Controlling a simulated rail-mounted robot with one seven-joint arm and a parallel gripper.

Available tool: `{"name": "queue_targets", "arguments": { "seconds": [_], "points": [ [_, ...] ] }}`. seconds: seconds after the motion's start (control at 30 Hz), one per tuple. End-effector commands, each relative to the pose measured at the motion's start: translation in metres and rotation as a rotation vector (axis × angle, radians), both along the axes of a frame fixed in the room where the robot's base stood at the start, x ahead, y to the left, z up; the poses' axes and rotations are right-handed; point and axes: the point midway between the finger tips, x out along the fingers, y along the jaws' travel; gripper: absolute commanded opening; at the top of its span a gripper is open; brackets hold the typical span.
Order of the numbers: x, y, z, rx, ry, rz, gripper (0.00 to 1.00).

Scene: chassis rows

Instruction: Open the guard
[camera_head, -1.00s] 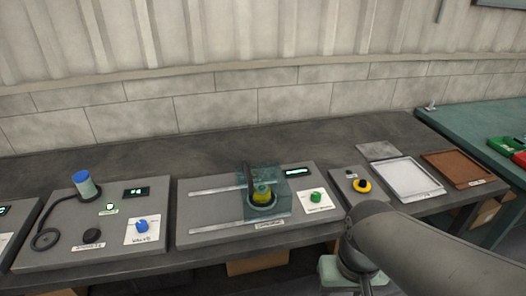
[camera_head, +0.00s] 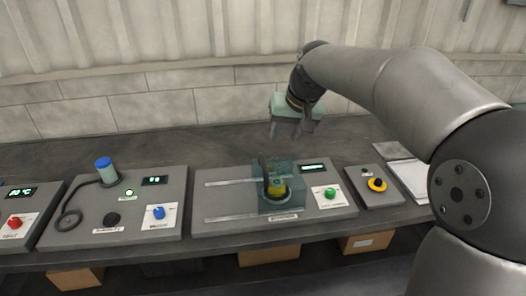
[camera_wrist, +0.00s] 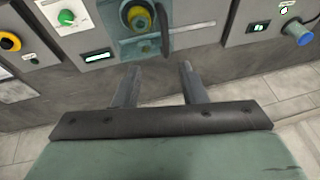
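The guard (camera_head: 291,190) is a clear teal box on a grey chassis panel between two pale rails. It stands around a yellow-green part, and a dark upright handle (camera_head: 262,172) is at its left side. The guard shows at the top of the wrist view (camera_wrist: 128,48), with the dark handle (camera_wrist: 164,30) beside it. My gripper (camera_head: 292,132) is open and empty, pointing down above and behind the guard, apart from it. In the wrist view its two fingers (camera_wrist: 158,75) are spread wide with nothing between them.
The guard's panel also has a green knob (camera_head: 330,192) and a small display (camera_head: 314,167). A panel with a blue knob (camera_head: 158,212) and a blue-capped cylinder (camera_head: 104,168) is to the left. The bench behind is clear.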

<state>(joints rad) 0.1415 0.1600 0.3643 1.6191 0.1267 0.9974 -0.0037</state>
Motion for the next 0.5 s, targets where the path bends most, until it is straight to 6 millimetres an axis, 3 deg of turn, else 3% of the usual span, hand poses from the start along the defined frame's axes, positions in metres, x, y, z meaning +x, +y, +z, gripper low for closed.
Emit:
{"name": "queue_targets", "arguments": {
  "seconds": [0.17,0.5],
  "points": [
    [0.014,0.007,0.002,0.022,-0.013,0.006,0.38],
    [0.035,0.024,-0.057,0.021,-0.009,0.006,0.38]
  ]
}}
